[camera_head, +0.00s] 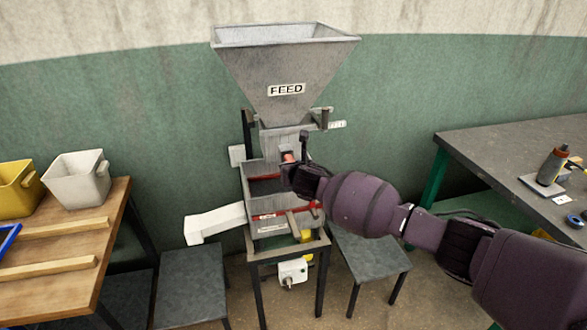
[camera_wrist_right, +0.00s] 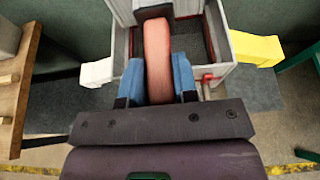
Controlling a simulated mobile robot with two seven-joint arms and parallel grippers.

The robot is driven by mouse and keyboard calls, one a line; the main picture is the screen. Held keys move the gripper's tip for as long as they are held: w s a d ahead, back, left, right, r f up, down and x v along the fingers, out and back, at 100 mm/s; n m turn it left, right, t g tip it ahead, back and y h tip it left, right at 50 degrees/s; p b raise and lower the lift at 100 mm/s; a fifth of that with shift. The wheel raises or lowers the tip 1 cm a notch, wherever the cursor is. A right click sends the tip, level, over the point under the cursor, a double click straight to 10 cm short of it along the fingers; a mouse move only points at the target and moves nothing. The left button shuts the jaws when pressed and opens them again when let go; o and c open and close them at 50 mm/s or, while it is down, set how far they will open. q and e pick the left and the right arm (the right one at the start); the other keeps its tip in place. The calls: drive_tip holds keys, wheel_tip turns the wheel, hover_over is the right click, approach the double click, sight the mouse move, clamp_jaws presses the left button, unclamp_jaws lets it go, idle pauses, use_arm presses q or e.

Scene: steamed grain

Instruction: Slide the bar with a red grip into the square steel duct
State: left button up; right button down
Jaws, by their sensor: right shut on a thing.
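The bar's red grip (camera_wrist_right: 157,50) is between the blue fingers of my right gripper (camera_wrist_right: 158,82) in the wrist view. The gripper is shut on it, and the grip points away toward the machine. In the head view a bit of the red grip (camera_head: 289,157) shows just beyond my right gripper (camera_head: 291,172). The square steel duct (camera_head: 281,141) is under the FEED hopper, directly behind the grip. The far end of the bar is hidden, so I cannot tell whether it is inside the duct. My left gripper is not in view.
Below the duct is an open metal box (camera_head: 252,187) with red trim. A white chute (camera_head: 213,221) sticks out left. A wooden table (camera_head: 75,222) with bins stands left. A dark-topped workbench (camera_head: 500,160) with a bottle stands right.

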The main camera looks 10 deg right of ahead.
drive_tip(key=shift+w+r, duration=0.1)
drive_tip(key=shift+r, duration=0.05)
drive_tip(key=c, duration=0.8)
unclamp_jaws()
drive_tip(key=shift+w, duration=0.1)
drive_tip(key=shift+f, duration=0.2)
